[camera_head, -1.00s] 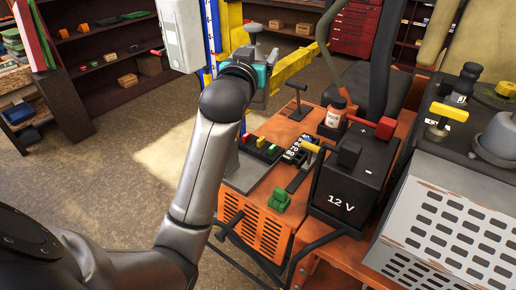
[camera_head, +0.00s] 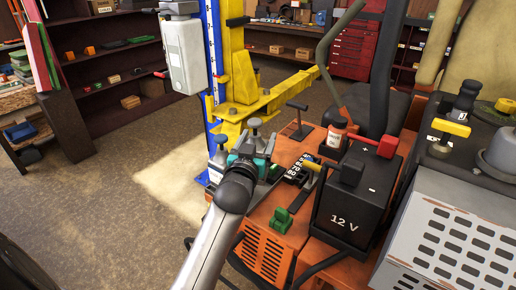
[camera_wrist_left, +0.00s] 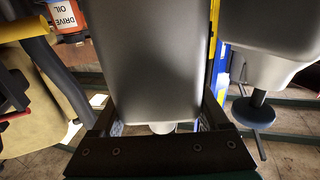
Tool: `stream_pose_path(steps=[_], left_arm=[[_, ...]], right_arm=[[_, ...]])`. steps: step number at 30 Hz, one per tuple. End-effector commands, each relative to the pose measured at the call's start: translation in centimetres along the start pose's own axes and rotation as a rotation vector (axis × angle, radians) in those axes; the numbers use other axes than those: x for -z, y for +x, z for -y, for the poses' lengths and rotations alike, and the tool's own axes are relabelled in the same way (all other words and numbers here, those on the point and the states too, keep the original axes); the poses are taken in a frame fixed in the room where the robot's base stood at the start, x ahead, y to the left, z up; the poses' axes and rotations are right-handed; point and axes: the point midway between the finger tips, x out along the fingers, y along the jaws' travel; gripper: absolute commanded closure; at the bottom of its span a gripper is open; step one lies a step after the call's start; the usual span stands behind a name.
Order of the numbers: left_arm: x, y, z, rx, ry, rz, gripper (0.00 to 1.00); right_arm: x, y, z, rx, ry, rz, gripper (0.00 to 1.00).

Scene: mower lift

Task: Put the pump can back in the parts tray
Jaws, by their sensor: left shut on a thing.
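My left gripper (camera_head: 248,160) is over the left side of the orange mower deck, shut on the pump can. The can's grey knobbed top (camera_head: 254,124) shows just beyond the gripper in the head view. In the left wrist view the can's smooth grey body (camera_wrist_left: 150,60) fills the space between the two fingers. The gripper hides its lower part in the head view, so I cannot tell whether it touches anything below. A dark tray-like area with small coloured pieces (camera_head: 275,171) lies beside the gripper, partly covered. My right gripper is not in view.
A similar grey-topped can (camera_head: 217,150) stands just left of the gripper. The yellow lift arm (camera_head: 265,103) is behind.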

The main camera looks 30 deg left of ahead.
Motion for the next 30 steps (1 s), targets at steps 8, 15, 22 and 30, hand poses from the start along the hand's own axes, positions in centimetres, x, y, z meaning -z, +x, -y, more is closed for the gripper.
stream_pose_path(steps=[8, 15, 22, 30], left_arm=[[-2.2, 0.0, 0.0, -0.001, -0.001, -0.010, 1.00], [-2.1, 0.0, 0.0, -0.001, -0.001, -0.010, 1.00], [-2.8, 0.0, 0.0, -0.001, -0.002, -0.009, 1.00], [-3.7, 0.0, 0.0, 0.000, -0.001, 0.003, 0.14]], right_arm=[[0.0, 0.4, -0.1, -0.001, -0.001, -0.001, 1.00], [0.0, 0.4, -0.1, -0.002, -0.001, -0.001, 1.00], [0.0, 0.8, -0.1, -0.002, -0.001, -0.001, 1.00], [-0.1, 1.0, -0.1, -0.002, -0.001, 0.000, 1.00]])
